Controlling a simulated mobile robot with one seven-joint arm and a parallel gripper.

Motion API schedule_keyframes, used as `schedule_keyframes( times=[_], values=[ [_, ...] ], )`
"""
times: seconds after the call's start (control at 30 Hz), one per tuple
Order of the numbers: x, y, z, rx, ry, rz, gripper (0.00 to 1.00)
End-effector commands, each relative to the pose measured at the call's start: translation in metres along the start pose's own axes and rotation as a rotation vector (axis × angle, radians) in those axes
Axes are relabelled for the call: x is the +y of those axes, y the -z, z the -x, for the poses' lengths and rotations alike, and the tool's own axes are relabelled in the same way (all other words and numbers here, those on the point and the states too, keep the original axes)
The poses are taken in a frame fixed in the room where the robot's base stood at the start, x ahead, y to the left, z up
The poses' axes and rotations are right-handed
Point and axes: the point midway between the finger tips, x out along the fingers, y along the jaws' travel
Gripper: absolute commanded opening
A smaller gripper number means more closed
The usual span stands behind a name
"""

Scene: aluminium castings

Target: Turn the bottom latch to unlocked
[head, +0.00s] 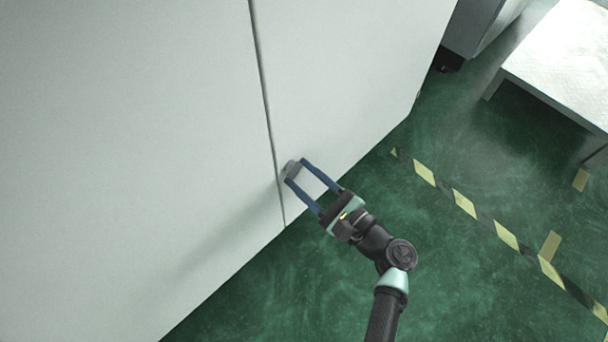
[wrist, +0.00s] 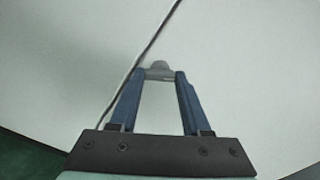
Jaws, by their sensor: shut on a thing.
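The bottom latch (head: 291,169) is a small grey piece on the white cabinet front, beside the dark seam between two panels. It sits low, near the cabinet's bottom edge. My gripper (head: 296,171) reaches it from the lower right, with its blue fingers on either side of it. In the wrist view the latch (wrist: 159,70) lies between the two fingertips (wrist: 161,74), and the gripper is shut on it. The fingertips hide part of the latch, and I cannot tell which way it is turned.
The white cabinet (head: 130,130) fills the left and middle of the head view. The green floor (head: 470,270) is open at the lower right, with yellow and black tape (head: 465,204) across it. A white table (head: 560,60) stands at the upper right.

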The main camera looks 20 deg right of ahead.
Motion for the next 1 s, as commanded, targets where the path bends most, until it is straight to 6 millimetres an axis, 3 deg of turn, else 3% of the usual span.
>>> schedule_keyframes(
  times=[0.03,0.1,0.57,1.0],
  values=[
    [0.0,0.0001,0.0002,0.0,0.0,0.0,0.13],
    [0.0,0.0001,0.0002,0.0,0.0,0.0,0.0],
    [0.0009,0.001,0.0001,0.0,0.0,0.089,0.0],
    [0.0019,0.0026,0.0001,0.0,-0.001,0.462,0.0]
  ],
)
